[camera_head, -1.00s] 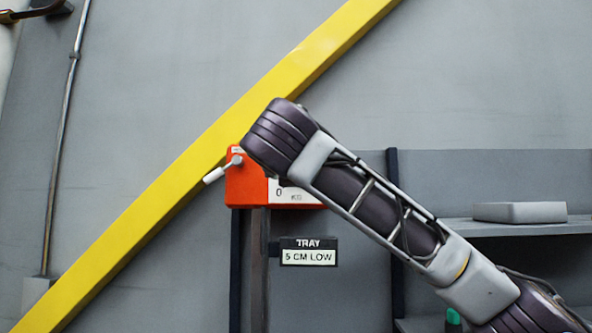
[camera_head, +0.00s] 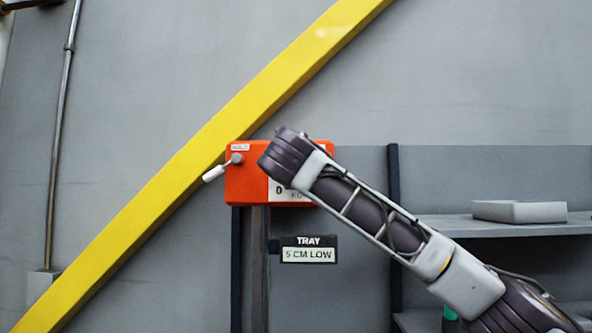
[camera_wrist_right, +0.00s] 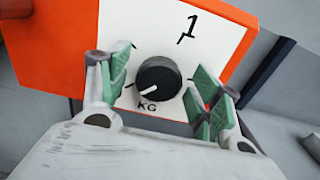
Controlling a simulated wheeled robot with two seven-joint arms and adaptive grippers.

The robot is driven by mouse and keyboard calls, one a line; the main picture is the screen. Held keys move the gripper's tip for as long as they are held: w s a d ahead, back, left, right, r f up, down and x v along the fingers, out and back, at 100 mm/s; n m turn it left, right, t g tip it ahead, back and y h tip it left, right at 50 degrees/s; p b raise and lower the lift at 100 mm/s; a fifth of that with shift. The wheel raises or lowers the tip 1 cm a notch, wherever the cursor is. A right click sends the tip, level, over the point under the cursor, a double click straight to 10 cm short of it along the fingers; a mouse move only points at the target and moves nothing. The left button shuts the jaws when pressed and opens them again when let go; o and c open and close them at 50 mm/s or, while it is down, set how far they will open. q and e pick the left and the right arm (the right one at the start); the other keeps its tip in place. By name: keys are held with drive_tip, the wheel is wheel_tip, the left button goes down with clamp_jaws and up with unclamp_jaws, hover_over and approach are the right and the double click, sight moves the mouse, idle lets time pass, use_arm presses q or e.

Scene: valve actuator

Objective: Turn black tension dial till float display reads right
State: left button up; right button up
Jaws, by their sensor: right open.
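The black dial (camera_wrist_right: 157,80) sits on a white plate (camera_wrist_right: 225,35) marked "1" and "KG", its white pointer toward the lower left. My right gripper (camera_wrist_right: 163,74) is open, with green finger pads on either side of the dial and visible gaps to it; I cannot tell how deep they reach. The plate is on an orange box (camera_head: 245,185), also seen in the right wrist view (camera_wrist_right: 60,40). In the head view, my arm hides the dial and right gripper; a "0" shows beside it. The display (camera_head: 308,255) reads "TRAY 5 CM LOW". My left gripper is not in view.
A white-handled crank (camera_head: 214,173) sticks out at the box's left. A yellow diagonal beam (camera_head: 160,195) passes close by on the left. A shelf (camera_head: 450,228) with a grey tray (camera_head: 518,211) is at the right.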

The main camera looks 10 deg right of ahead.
drive_tip(key=shift+c, duration=0.3)
drive_tip(key=c, duration=1)
drive_tip(key=shift+o, duration=0.2)
